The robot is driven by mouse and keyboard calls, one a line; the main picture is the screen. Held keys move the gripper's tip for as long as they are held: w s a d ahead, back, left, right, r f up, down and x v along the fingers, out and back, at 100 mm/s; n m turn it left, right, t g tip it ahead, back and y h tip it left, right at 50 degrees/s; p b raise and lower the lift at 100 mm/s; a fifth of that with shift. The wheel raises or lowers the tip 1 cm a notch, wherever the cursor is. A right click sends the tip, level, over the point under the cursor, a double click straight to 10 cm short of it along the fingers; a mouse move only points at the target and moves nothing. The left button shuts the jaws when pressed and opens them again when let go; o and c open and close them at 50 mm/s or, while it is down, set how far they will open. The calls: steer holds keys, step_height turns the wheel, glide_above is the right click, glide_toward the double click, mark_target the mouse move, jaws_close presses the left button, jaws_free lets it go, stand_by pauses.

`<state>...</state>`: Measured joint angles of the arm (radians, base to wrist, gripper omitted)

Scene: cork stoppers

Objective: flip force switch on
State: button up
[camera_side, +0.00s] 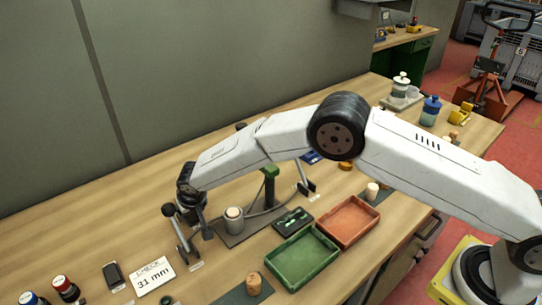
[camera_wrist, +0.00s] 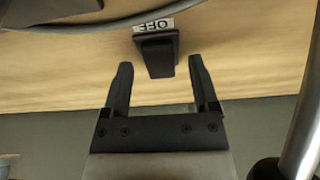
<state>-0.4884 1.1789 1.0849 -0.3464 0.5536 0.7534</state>
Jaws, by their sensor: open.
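In the wrist view a black switch-like block (camera_wrist: 157,58) stands on the wood tabletop, with a white label reading OFF (camera_wrist: 153,28), upside down, at its far edge. My gripper (camera_wrist: 160,64) is open and empty, its two dark fingers pointing at the block from either side. In the side view my gripper (camera_side: 192,205) is low at the left end of the arm, near a small metal lever with a black knob (camera_side: 181,238). I cannot make out the switch in the side view; my arm may hide it.
A green tray (camera_side: 302,285) and an orange tray (camera_side: 372,232) lie right of my gripper. A card reading 31 mm (camera_side: 153,276) lies at the front left. In the wrist view a metal rod (camera_wrist: 304,140) and a cable (camera_wrist: 120,22) are near.

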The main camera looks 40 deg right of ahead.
jaws_close()
stand_by(0.3)
steer(key=shift+w, duration=0.15)
steer(key=shift+w+d+g, duration=0.1)
steer(key=shift+w+g, duration=0.1)
steer(key=shift+g, duration=0.5)
steer(key=shift+w+g, duration=0.4)
steer(key=shift+g, duration=0.7)
steer(key=shift+s+r+g, duration=0.1)
steer(key=shift+s+g, duration=0.1)
steer(key=shift+g, duration=0.2)
jaws_free()
